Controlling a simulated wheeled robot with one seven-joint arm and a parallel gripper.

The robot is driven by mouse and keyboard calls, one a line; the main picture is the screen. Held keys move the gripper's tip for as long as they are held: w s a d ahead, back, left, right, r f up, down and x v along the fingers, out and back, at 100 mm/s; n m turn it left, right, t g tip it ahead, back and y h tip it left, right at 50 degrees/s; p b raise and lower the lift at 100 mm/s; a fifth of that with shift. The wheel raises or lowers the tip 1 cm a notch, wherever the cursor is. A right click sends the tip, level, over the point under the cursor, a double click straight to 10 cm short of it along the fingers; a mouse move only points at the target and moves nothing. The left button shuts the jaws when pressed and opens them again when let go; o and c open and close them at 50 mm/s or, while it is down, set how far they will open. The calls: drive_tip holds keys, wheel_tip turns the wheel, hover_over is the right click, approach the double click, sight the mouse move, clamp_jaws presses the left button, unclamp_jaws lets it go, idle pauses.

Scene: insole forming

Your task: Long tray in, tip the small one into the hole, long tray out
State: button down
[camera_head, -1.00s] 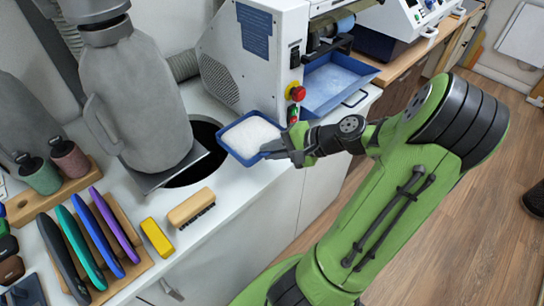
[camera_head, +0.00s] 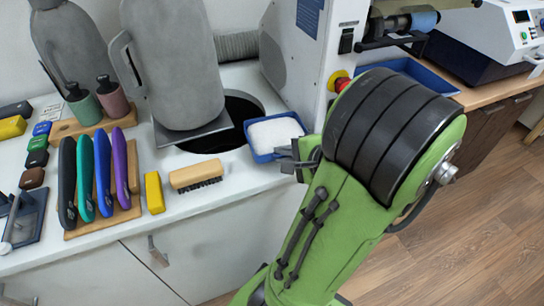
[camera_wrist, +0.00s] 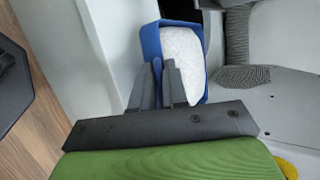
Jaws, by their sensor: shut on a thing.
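The small blue tray (camera_head: 258,156), filled with white material (camera_head: 273,133), is held at its near right edge by my gripper (camera_head: 288,160). It looks roughly level, just right of the dark round hole (camera_head: 238,112) in the white counter. In the wrist view my gripper (camera_wrist: 160,82) is shut on the rim of the small tray (camera_wrist: 151,42), with the white contents inside. The long blue tray (camera_head: 433,77) shows in part under the machine at the right. My arm hides the rest of it.
A large grey jug-shaped vessel (camera_head: 170,65) stands on a plate beside the hole. A wooden brush (camera_head: 196,176), yellow block (camera_head: 154,192) and several coloured tools lie left. The white machine (camera_head: 300,60) with a red button (camera_head: 339,81) stands behind the tray.

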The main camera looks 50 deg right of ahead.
drive_tip(key=shift+w+d+r+p, duration=0.1)
drive_tip(key=shift+w+r+p, duration=0.25)
drive_tip(key=shift+r+p, duration=0.45)
drive_tip(key=shift+m+g+y, duration=0.3)
drive_tip(key=shift+g+y, duration=0.2)
drive_tip(key=shift+g, duration=0.4)
drive_tip(key=w+r+p, duration=0.1)
drive_tip(key=p, duration=0.1)
drive_tip(key=w+d+r+p, duration=0.1)
drive_tip(key=p, duration=0.2)
drive_tip(key=w+d+r+p, duration=0.1)
drive_tip(key=r+p, duration=0.1)
drive_tip(key=p, duration=0.1)
drive_tip(key=shift+w+r, duration=0.1)
drive_tip(key=shift+w, duration=0.1)
drive_tip(key=w+d+r+m+g+y+p, duration=0.2)
drive_tip(key=w+d+r+g+y+p, duration=0.2)
drive_tip(key=p, duration=2)
drive_tip(key=shift+w+d+r+g+y, duration=0.4)
drive_tip(key=shift+w+d+r+g, duration=0.6)
drive_tip(key=shift+w+r+g, duration=1)
